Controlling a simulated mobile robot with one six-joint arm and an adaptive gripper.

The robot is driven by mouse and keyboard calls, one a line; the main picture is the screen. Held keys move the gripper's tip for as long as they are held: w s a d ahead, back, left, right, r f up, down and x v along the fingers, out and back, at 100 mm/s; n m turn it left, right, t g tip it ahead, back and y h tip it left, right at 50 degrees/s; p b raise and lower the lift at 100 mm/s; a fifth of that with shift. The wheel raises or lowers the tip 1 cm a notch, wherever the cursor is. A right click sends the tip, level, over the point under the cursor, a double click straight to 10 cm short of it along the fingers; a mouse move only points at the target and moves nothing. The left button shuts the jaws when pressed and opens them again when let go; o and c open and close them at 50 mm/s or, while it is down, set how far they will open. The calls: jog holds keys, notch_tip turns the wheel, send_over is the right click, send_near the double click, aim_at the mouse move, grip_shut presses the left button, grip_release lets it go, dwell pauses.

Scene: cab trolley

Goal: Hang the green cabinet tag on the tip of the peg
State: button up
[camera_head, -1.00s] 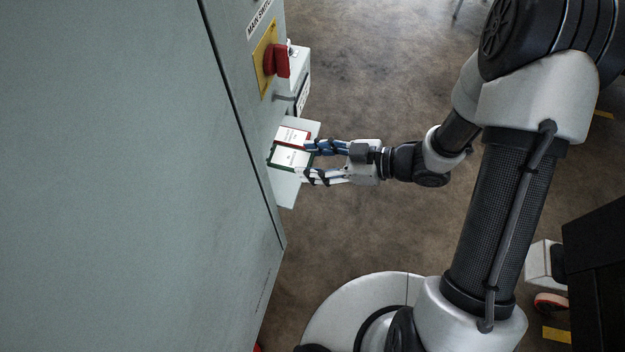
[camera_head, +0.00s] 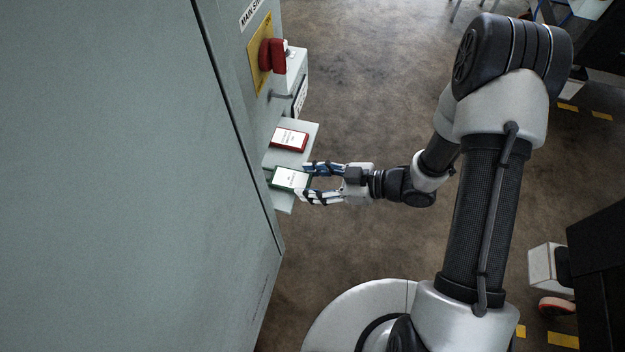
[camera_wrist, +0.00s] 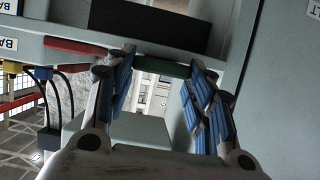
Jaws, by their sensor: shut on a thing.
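The green cabinet tag (camera_head: 290,179) has a white label face and lies at the near end of a small pale shelf (camera_head: 283,205) on the cabinet side. My gripper (camera_head: 308,183) has its fingers on the tag's right end and is shut on it. In the wrist view the green edge of the tag (camera_wrist: 163,70) shows between the two blue-padded fingers (camera_wrist: 161,62). A thin peg (camera_head: 283,96) seems to stick out of the cabinet below the red switch, with a white labelled piece at its right end. I cannot tell whether the tag touches the shelf.
A red tag (camera_head: 289,139) lies on the shelf beyond the green one; its edge also shows in the wrist view (camera_wrist: 75,46). A red main switch (camera_head: 272,55) on a yellow plate and a pale box (camera_head: 295,68) are above. Open floor lies right of the cabinet.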

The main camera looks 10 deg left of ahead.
jog(key=o, duration=1)
jog(key=shift+f, duration=0.1)
jog(key=shift+o, duration=0.2)
